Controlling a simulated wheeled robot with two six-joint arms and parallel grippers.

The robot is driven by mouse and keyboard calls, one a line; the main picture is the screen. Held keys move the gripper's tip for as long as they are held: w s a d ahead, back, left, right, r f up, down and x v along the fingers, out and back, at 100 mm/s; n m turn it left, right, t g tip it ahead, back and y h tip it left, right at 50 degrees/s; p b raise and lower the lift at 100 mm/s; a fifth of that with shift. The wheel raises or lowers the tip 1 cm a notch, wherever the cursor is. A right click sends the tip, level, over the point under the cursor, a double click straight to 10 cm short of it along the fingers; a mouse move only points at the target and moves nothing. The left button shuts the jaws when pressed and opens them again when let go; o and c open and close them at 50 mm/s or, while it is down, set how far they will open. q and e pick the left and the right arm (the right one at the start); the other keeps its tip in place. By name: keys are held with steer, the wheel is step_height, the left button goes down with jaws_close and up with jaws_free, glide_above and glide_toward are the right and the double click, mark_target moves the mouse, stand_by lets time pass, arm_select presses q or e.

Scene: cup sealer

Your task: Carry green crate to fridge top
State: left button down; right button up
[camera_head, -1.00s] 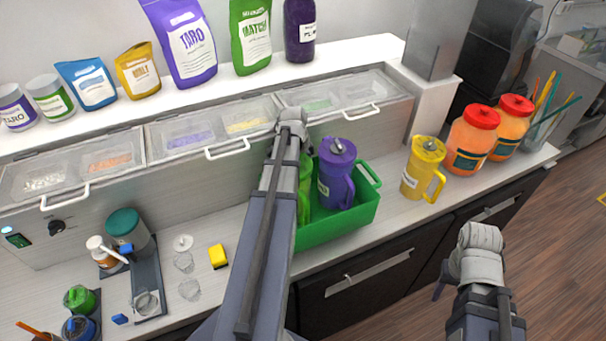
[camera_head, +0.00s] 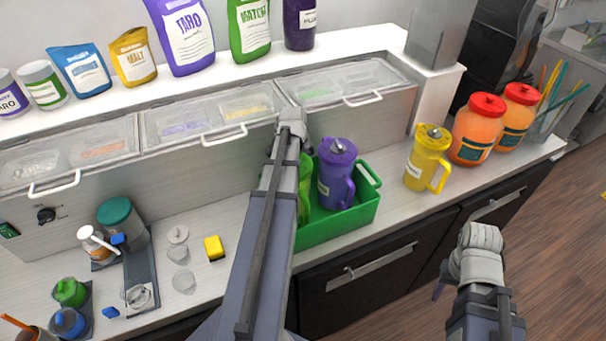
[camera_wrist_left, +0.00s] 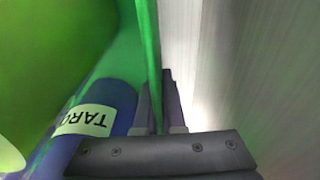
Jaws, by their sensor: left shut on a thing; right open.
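The green crate (camera_head: 340,226) is at the front part of the counter in the head view, holding a purple pitcher (camera_head: 337,180) and a green pitcher (camera_head: 305,185). My left arm covers the crate's left end. In the left wrist view, my left gripper (camera_wrist_left: 165,95) is shut on the crate's thin green wall, one finger on each side. The purple pitcher with its TARO label (camera_wrist_left: 88,120) stands beside that wall. Whether the crate touches the counter is unclear. My right gripper (camera_head: 441,289) is open and empty, in front of the counter. No fridge top is recognisable.
A yellow pitcher (camera_head: 428,160) and orange jars (camera_head: 475,130) stand right of the crate. A yellow sponge (camera_head: 213,248), clear lids and bottles occupy the counter to its left. Lidded bins (camera_head: 215,118) line the back, below a shelf of pouches.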

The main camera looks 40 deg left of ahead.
arm_select(q)
steer(key=c, duration=1.4)
jaws_free()
steer(key=shift+c, duration=0.2)
steer(key=shift+o, duration=1.4)
steer(key=shift+s, duration=0.1)
steer(key=shift+o, duration=0.8)
steer(key=shift+r, duration=0.15)
steer(key=r+p, duration=0.8)
steer(key=s+r+p, duration=0.1)
steer(key=r+p, duration=0.2)
steer(key=p, duration=0.1)
steer(key=shift+s+a+r, duration=0.1)
steer(key=shift+a+r, duration=0.25)
steer(key=shift+r, duration=0.05)
